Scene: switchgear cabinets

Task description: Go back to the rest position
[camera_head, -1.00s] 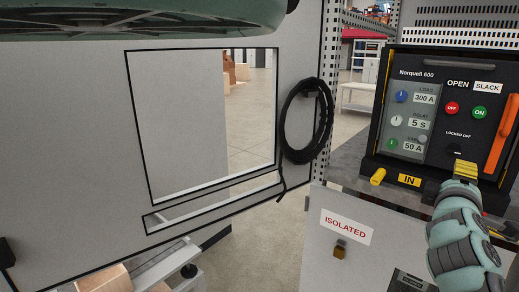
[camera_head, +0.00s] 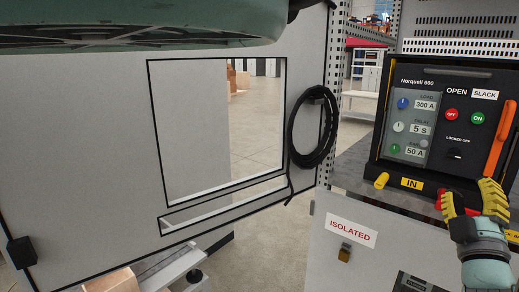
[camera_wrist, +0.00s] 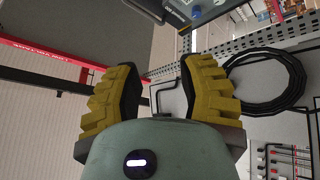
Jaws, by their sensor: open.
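My gripper (camera_head: 473,203) has yellow ribbed fingers. In the head view it is at the lower right, in front of the lower edge of the black breaker unit (camera_head: 440,125). The fingers stand apart with nothing between them. In the wrist view my gripper (camera_wrist: 160,92) also shows open and empty. The breaker unit is labelled Norquell 600 and shows OPEN, SLACK and an IN label. It has red and green buttons, dials and an orange handle (camera_head: 499,137) on its right.
An open cabinet door (camera_head: 80,150) with a window cut-out fills the left. A coiled black cable (camera_head: 292,135) hangs on it. A grey cabinet front with an ISOLATED label (camera_head: 351,231) and a padlock (camera_head: 344,253) is below the breaker. Floor shows between door and cabinet.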

